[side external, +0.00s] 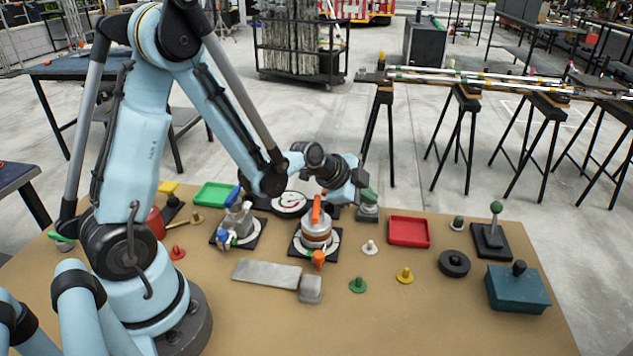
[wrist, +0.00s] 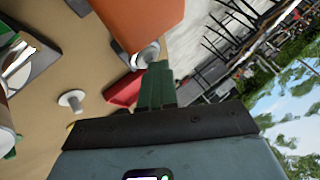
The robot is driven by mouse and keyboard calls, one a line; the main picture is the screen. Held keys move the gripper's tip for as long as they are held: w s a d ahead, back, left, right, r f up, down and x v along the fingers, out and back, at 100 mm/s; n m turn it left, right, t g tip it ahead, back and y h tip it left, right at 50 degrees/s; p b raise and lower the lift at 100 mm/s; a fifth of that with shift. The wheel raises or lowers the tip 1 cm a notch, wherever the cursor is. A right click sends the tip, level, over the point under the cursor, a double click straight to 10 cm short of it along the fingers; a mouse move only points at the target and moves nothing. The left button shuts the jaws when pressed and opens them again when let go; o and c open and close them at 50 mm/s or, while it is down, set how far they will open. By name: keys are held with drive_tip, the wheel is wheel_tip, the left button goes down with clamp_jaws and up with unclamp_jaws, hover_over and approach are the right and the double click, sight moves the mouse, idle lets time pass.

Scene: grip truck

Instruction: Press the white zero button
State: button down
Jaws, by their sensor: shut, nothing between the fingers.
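My gripper (side external: 369,194) has green fingers that are shut with nothing between them. It is right of the orange-handled device, just above or at a small grey block (side external: 367,213); I cannot tell whether it touches. In the wrist view the shut fingers (wrist: 156,66) point at a pale round part (wrist: 147,55), partly hidden behind an orange piece. No part can be read clearly as the zero button. A white knob-like peg (side external: 369,248) stands on the table in front of the gripper, and it also shows in the wrist view (wrist: 72,100). A round white dial (side external: 289,202) lies behind the orange-handled device.
The orange-handled device (side external: 316,232) stands close left of my gripper. A red tray (side external: 409,232) is to the right, with a green-knobbed lever (side external: 494,228) and a teal box (side external: 518,289) beyond. A grey plate (side external: 266,272) lies in front.

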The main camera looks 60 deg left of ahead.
sight(365, 208)
drive_tip(key=shift+r, duration=0.35)
drive_tip(key=shift+r, duration=2.9)
drive_tip(key=shift+s+r, duration=0.1)
drive_tip(key=shift+s, duration=0.1)
drive_tip(key=s+d+r+n+g, duration=0.1)
drive_tip(key=s+r+n, duration=0.1)
drive_tip(key=s+n, duration=0.3)
drive_tip(key=s+d+r+n+g+y, duration=0.1)
drive_tip(key=s+n, duration=0.4)
drive_tip(key=s, duration=0.6)
drive_tip(key=shift+s+d+r+n, duration=0.2)
drive_tip(key=shift+d+r+n, duration=0.25)
drive_tip(key=shift+d, duration=0.3)
